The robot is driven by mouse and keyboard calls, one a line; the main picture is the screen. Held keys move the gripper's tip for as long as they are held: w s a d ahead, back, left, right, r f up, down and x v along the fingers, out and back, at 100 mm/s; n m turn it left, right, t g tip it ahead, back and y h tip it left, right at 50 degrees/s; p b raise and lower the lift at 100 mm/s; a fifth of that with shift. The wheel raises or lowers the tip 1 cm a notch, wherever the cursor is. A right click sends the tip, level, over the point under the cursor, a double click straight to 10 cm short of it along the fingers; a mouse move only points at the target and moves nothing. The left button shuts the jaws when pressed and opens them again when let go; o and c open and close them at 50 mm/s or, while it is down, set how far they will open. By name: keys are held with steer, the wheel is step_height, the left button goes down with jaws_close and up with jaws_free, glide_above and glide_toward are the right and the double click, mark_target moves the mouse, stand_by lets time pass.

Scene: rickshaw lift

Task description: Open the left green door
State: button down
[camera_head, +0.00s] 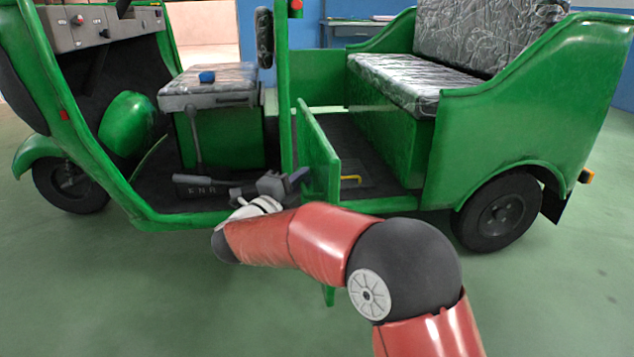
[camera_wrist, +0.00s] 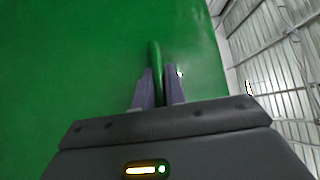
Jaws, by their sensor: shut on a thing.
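The green door (camera_head: 318,150) of the rickshaw stands swung out from the body, seen nearly edge-on between the front seat and the rear bench. My gripper (camera_head: 300,177) is at the door's left face, reached from below by my red arm. In the wrist view the green door panel (camera_wrist: 70,60) fills most of the picture. My gripper's two fingers (camera_wrist: 159,88) are shut on a green bar handle (camera_wrist: 154,54) on that panel. The lower part of the door is hidden behind my arm.
The green rickshaw (camera_head: 530,125) stands across the room, with a front seat (camera_head: 212,82) and a rear bench (camera_head: 405,82). A rear wheel (camera_head: 497,212) is at the right. The green floor (camera_head: 570,300) in front is clear.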

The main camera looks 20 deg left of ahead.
steer(key=shift+s+a+m+h, duration=0.2)
steer(key=shift+a+m+h, duration=0.25)
steer(key=shift+a, duration=0.4)
steer(key=c, duration=1.7)
jaws_free()
steer(key=shift+c, duration=0.2)
steer(key=v, duration=0.7)
steer(key=shift+s+a, duration=0.2)
steer(key=shift+s, duration=0.1)
